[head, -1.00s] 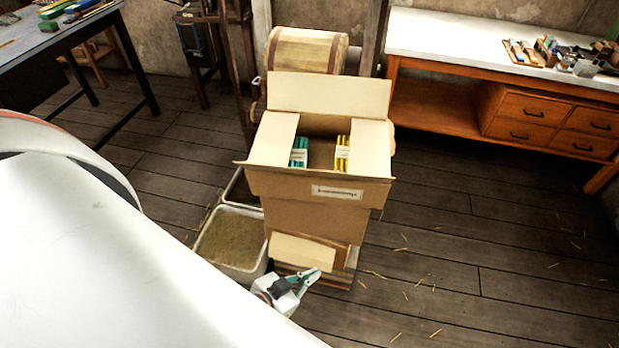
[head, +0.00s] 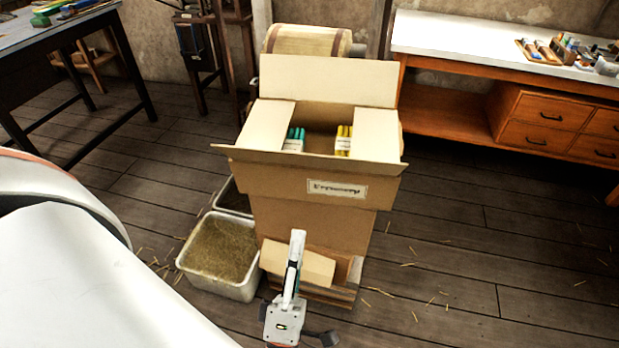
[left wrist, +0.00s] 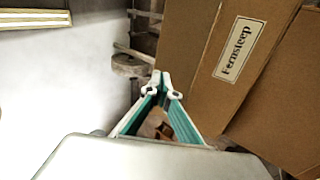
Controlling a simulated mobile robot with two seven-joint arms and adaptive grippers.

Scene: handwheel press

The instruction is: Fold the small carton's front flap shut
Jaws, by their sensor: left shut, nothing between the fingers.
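The brown cardboard carton (head: 312,225) stands upright in the middle of the head view, open at the top. Its back flap (head: 330,80) stands up and its pale side flaps (head: 262,125) lie inward. The front flap (head: 270,178) juts out toward me, spread open, with a printed label (head: 337,189). Green packs (head: 294,140) and yellow packs (head: 344,140) show inside. My left gripper (head: 297,238) is shut and empty, pointing up before the carton's lower front, below the flap. In the left wrist view its fingertips (left wrist: 160,82) meet left of the carton (left wrist: 205,50). My right gripper is out of view.
A pale cardboard panel (head: 310,266) tilts at the carton's foot, partly behind my left gripper. Straw-filled bins (head: 222,248) stand left of it. A workbench (head: 450,35) is at the back right and a dark table (head: 60,42) at the left.

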